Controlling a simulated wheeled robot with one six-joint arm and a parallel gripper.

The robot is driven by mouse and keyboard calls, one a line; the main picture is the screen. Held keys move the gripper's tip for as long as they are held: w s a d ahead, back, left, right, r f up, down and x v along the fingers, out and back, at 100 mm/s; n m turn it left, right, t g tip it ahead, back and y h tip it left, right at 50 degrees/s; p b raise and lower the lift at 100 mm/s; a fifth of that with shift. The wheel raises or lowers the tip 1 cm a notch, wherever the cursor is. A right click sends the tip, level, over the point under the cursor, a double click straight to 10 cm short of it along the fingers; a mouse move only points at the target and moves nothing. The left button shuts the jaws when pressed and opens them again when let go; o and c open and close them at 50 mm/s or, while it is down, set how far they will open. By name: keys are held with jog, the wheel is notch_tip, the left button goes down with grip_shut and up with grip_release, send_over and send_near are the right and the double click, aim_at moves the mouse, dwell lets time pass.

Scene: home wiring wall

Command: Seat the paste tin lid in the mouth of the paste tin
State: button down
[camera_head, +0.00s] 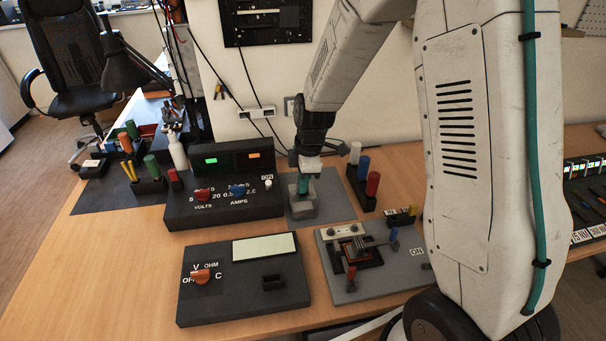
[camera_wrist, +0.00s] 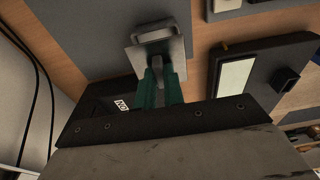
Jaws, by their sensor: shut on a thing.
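The paste tin (camera_head: 302,210) is a small grey block-shaped thing on the grey mat, below my gripper. My gripper (camera_head: 303,186) points down, its teal fingers close together just over the tin. In the wrist view the teal fingers (camera_wrist: 161,72) reach a grey square piece (camera_wrist: 135,60) with a rounded raised part at its far side. The fingers are shut on a small grey part, which I take to be the paste tin lid (camera_wrist: 166,68). The lid is mostly hidden by the fingers. I cannot tell whether it is seated in the mouth or held just above it.
A black power supply (camera_head: 222,205) stands close on the left. A rack of white, blue and red cylinders (camera_head: 362,178) stands close on the right. A black meter (camera_head: 243,280) and a grey switch panel (camera_head: 370,262) lie in front. The grey mat (camera_head: 335,198) has some bare room.

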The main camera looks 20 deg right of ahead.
jog(key=shift+f, duration=0.95)
jog(key=shift+f, duration=0.8)
dwell(0.8)
jog(key=c, duration=1.4)
grip_release()
jog(key=shift+c, duration=0.2)
jog(key=r, duration=0.5)
jog(key=d+r, duration=0.1)
jog(key=r, duration=0.1)
jog(key=shift+s+r, duration=0.1)
jog(key=shift+r, duration=0.25)
